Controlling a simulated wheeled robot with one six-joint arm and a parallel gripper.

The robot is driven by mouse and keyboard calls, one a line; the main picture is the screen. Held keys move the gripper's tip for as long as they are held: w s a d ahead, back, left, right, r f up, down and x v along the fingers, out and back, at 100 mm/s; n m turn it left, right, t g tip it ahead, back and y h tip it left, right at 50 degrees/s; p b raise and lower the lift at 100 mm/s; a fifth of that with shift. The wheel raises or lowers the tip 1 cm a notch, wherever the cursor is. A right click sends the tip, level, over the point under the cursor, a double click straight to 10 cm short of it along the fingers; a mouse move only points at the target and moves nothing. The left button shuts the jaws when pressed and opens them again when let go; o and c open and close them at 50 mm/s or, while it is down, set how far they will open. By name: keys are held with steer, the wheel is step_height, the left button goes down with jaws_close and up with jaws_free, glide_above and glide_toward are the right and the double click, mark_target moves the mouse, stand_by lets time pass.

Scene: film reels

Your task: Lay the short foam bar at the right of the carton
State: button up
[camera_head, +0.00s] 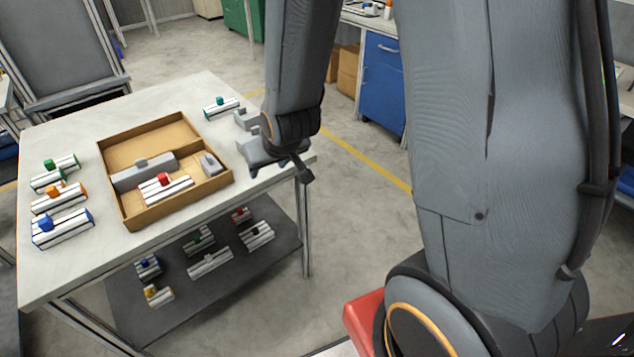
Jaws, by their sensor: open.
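The open brown carton (120,207) stands on the table. A long grey foam bar (130,179) with a knob lies across its middle. A short grey foam bar (211,164) lies inside at the right end, near the right wall and running front to back. A striped white-and-black piece with a red knob (166,187) lies in the front part, left of the short bar. The back part looks empty. My gripper (244,137) is open and empty, to the right of the carton and apart from the short bar. Its far side is partly hidden by my arm.
On the table (60,275), a green-knobbed piece (221,106) lies behind the carton's right side. Green (54,174), orange (59,197) and blue (62,228) ones lie left of it. A lower shelf (190,310) holds several more. The front table strip is clear.

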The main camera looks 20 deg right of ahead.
steer(key=s+d+r+g, duration=0.2)
steer(key=s+d, duration=0.1)
steer(key=s, duration=0.4)
steer(key=s+d+r+m+g+h, duration=0.1)
steer(key=s+d+r+g, duration=0.1)
steer(key=s, duration=0.5)
steer(key=shift+s+d+r+g, duration=0.3)
steer(key=shift+s+d+g, duration=0.1)
steer(key=shift+d+g, duration=0.4)
stand_by(0.8)
